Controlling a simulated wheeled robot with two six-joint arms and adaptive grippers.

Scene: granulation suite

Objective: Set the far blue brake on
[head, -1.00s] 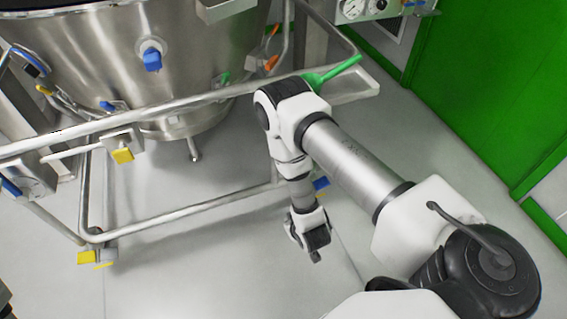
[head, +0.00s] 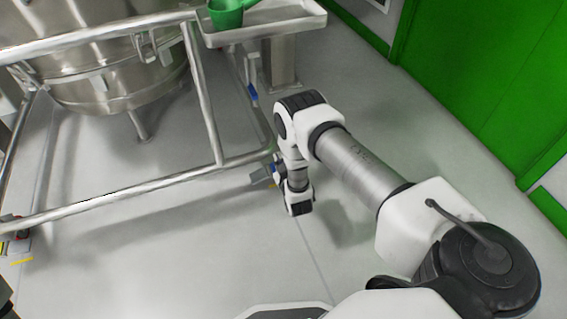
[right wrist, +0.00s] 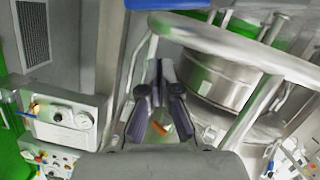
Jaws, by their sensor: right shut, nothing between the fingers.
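A blue brake pedal (head: 252,93) shows low on the far part of the steel vessel frame (head: 110,205), under the corner with the tray. A second blue piece (head: 272,170) sits at the frame's nearer right corner, partly hidden by my right arm. I cannot tell from here whether either brake is on. My right gripper (head: 299,209) hangs low over the floor, just right of that nearer corner. It is shut and empty and points down. In the right wrist view its dark fingers (right wrist: 160,98) show in the middle. My left gripper is out of view.
A steel vessel (head: 110,75) stands inside the frame. A tray (head: 300,22) with a green scoop (head: 226,14) juts out above the far corner. Red and yellow parts (head: 18,245) show at the left corner. Open floor lies right, up to the green wall (head: 490,90).

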